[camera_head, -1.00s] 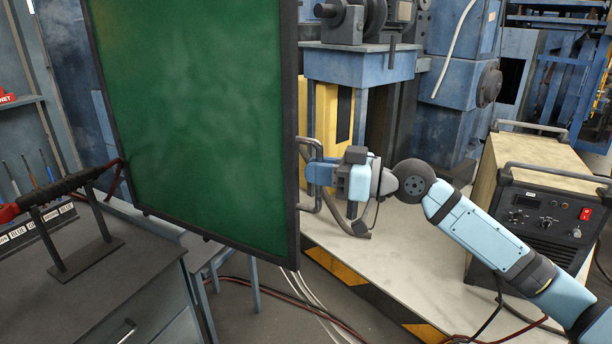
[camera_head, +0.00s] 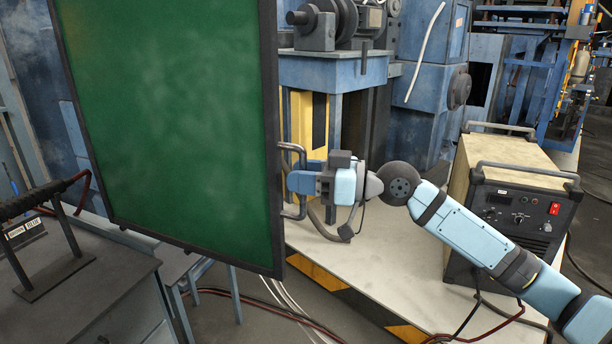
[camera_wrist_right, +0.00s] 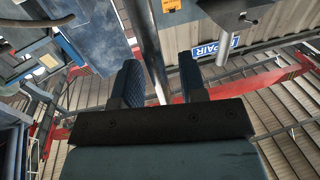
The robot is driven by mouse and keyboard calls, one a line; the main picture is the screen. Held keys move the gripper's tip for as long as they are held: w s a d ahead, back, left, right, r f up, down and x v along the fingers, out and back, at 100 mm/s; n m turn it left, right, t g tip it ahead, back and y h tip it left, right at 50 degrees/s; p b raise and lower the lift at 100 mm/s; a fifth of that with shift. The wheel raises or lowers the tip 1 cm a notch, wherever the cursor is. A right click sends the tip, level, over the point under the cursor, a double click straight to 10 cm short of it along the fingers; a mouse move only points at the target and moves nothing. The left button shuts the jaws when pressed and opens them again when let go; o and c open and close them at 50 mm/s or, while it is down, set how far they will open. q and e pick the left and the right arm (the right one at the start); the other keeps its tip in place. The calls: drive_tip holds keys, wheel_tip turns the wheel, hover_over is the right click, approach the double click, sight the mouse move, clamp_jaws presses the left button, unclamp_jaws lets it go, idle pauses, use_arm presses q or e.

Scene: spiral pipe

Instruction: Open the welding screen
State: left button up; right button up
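The welding screen (camera_head: 170,110) is a large green panel in a dark frame, upright and slightly tilted in the left half of the head view. A grey bar handle (camera_head: 291,150) stands out from its right edge. My right gripper (camera_head: 296,181) is at this handle, coming from the right. In the right wrist view, a grey bar (camera_wrist_right: 150,50) runs between the two blue padded fingers (camera_wrist_right: 160,82), close to the left finger. A gap shows between the bar and the right finger, so the gripper looks open around it. My left gripper is out of view.
A welding machine (camera_head: 512,215) stands on the pale platform (camera_head: 400,270) at the right. Blue machinery (camera_head: 340,70) is behind my right gripper. A grey workbench (camera_head: 90,290) with a dark rack is at lower left. Red and white cables (camera_head: 290,305) lie on the floor.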

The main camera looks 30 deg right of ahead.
use_arm(q)
drive_tip(key=b, duration=0.1)
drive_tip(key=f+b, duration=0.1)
drive_tip(key=b, duration=0.1)
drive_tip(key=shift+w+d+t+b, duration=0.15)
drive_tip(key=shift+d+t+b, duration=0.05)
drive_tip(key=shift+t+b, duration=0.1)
use_arm(e)
drive_tip(key=v, duration=1.3)
drive_tip(key=shift+s+d, duration=0.25)
drive_tip(key=shift+d, duration=0.1)
